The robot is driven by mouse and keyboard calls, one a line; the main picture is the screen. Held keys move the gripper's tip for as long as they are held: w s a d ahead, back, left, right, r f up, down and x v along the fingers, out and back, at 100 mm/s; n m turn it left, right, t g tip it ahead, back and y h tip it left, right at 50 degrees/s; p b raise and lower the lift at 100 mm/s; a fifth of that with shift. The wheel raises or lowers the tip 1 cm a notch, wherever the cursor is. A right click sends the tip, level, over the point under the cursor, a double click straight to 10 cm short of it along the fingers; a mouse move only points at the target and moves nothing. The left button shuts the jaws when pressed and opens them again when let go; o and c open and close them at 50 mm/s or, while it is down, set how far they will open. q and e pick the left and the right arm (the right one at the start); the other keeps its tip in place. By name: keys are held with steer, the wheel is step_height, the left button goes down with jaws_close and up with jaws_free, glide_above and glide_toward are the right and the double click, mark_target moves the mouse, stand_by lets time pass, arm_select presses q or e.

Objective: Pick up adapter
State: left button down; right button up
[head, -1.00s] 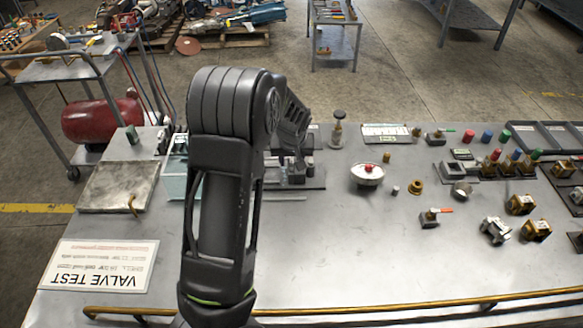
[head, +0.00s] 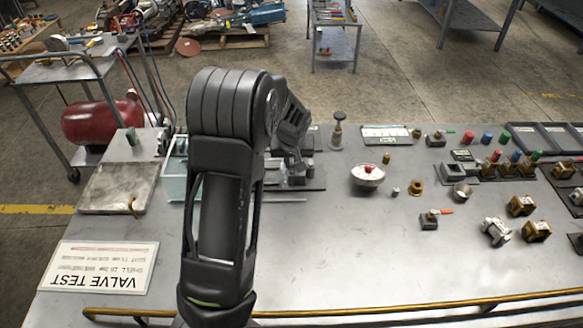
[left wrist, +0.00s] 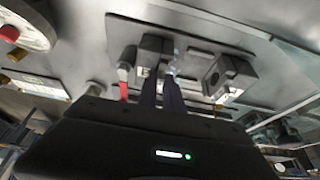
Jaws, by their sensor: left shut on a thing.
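My left gripper shows in the left wrist view (left wrist: 170,82) with its two dark fingers close together, shut on a small pale metallic piece, the adapter (left wrist: 173,66), which is mostly hidden between the fingertips. The fingertips are over a fixture plate (left wrist: 195,45), between two dark blocks. In the head view my left arm bends over the table and reaches down to the fixture plate (head: 318,181); the adapter cannot be made out there. I cannot tell whether the adapter touches the plate. My right gripper is not in view.
Several valves stand further right. The table's front middle is clear.

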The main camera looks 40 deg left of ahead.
mark_target(292, 164)
arm_select(q)
steer(key=shift+r, duration=0.1)
